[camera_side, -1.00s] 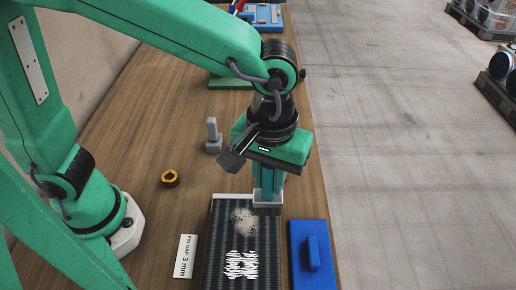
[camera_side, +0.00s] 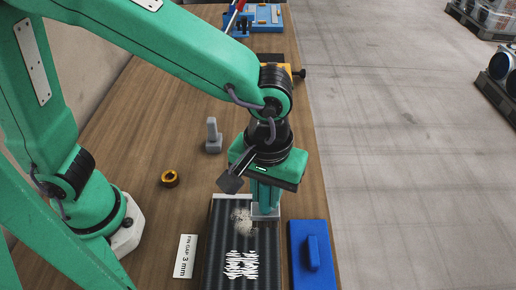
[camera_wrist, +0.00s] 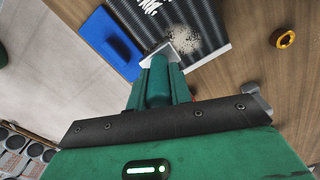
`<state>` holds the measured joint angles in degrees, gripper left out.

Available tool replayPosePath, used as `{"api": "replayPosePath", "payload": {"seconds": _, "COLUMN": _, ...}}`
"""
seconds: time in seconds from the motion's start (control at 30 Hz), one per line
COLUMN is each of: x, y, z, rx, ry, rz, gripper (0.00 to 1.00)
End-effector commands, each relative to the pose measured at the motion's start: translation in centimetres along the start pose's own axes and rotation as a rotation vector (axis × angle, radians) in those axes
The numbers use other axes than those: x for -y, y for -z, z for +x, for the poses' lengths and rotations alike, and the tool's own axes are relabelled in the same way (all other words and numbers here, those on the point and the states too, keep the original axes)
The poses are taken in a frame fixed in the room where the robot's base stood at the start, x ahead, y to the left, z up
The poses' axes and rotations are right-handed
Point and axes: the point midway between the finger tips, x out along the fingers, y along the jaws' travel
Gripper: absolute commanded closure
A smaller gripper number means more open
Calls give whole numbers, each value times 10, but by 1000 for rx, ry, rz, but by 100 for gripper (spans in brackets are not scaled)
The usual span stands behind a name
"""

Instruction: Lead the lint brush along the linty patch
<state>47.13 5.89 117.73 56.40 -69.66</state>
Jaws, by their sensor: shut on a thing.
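My gripper (camera_side: 264,205) points down over the far right part of a dark ribbed panel (camera_side: 214,240). It is shut on the lint brush (camera_side: 266,213), whose light grey head shows just below the fingers. The brush head also shows in the wrist view (camera_wrist: 186,44). The linty patch (camera_side: 241,221) is a beige speckled area on the panel. The brush is at the right edge of the patch in the side view. Whether its underside touches the panel is hidden. The wrist view shows the patch (camera_wrist: 184,39) beside the brush head.
White jagged marks (camera_side: 240,265) lie nearer on the panel. A blue block with a raised handle (camera_side: 312,252) stands right of it, and a white label (camera_side: 185,256) lies left. A gold nut (camera_side: 170,178) and grey upright piece (camera_side: 213,136) stand farther back on the wooden table.

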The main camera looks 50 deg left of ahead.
Motion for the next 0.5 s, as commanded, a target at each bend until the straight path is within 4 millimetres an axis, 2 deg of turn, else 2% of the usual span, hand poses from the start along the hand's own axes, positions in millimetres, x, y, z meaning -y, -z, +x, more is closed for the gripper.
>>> {"api": "replayPosePath", "payload": {"seconds": 0.17, "x": 2, "y": -1, "z": 15, "rx": 0, "ry": 0, "rz": 0, "gripper": 100}}
{"api": "replayPosePath", "payload": {"seconds": 0.5, "x": 36, "y": -15, "z": 13, "rx": 0, "ry": -1, "rz": 0, "gripper": 100}}
